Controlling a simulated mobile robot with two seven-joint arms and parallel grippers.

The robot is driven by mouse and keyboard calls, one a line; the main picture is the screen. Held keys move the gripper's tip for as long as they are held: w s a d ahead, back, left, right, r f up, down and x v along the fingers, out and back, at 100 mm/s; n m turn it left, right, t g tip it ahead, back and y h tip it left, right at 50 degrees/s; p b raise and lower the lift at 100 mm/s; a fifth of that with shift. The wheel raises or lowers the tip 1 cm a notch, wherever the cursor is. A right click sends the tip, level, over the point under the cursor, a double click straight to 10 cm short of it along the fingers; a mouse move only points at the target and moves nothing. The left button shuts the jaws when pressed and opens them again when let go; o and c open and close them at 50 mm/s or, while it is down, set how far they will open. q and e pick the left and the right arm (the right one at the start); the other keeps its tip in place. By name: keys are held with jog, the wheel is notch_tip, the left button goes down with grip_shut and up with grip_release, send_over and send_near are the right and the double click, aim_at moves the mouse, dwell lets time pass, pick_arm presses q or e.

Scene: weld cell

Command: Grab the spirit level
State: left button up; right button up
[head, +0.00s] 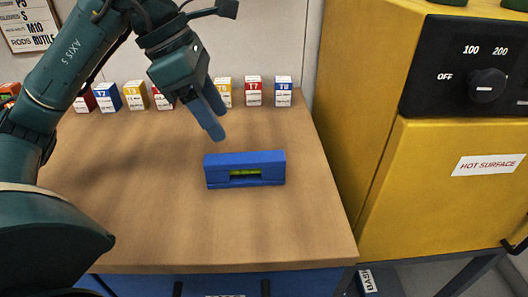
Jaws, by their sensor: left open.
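The spirit level (262,181) is a short blue block with a yellow-green vial in a dark window. It lies on the wooden bench top (170,225), right of the middle. My left gripper (215,120) reaches in from the upper left. Its blue fingers point down and stand above and behind the level's left end, apart from it. The gripper is open and holds nothing that I can see. My right gripper is not in view.
Several small labelled boxes (253,92) stand in a row along the back of the bench by the wall. A yellow cabinet (395,190) with a dial and a "HOT SURFACE" label stands close at the right. The bench front is clear.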

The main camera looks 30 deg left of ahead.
aim_at(243, 157)
pick_arm(q)
jog(key=x, duration=0.3)
jog(key=b+x, duration=0.1)
jog(key=x, duration=0.3)
jog(key=shift+w+a+f, duration=0.15)
jog(key=shift+a+f, duration=0.05)
jog(key=shift+b+x, duration=0.45)
jog(key=shift+x, duration=2.4)
jog(key=shift+w, duration=0.1)
jog(key=shift+c, duration=0.5)
jog(key=shift+r, duration=0.1)
jog(key=c, duration=1.1)
